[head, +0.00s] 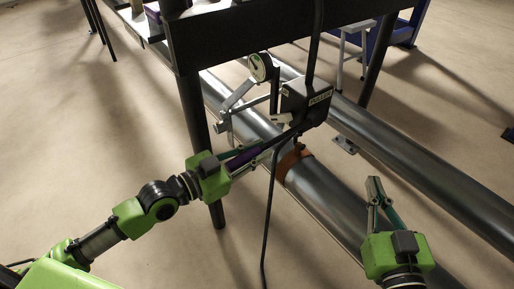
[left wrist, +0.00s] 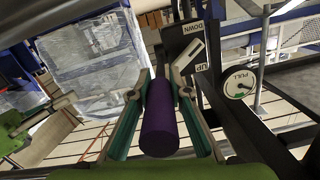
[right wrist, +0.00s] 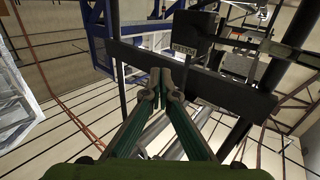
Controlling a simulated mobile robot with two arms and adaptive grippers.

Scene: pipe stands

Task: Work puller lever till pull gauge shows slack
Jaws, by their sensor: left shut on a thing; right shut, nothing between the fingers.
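The puller is a black box (head: 303,104) with a white label, hanging beside a black beam above a steel pipe. Its lever has a purple grip (left wrist: 159,125), and my left gripper (head: 252,152) is shut around that grip. In the left wrist view, the UP and DOWN marks and a pale selector piece (left wrist: 189,56) show beyond the grip. The round pull gauge (head: 260,67) stands behind the puller. It also shows in the left wrist view (left wrist: 239,84) with the word PULL, its needle too small to read surely. My right gripper (head: 374,188) is shut and empty, right of the pipe.
A steel pipe (head: 325,200) with an orange-brown band (head: 291,162) runs under the puller. A second pipe (head: 410,160) lies to its right. A black cable (head: 268,215) hangs before the first pipe. The black beam (head: 240,38) and its legs flank the puller. Floor at left is clear.

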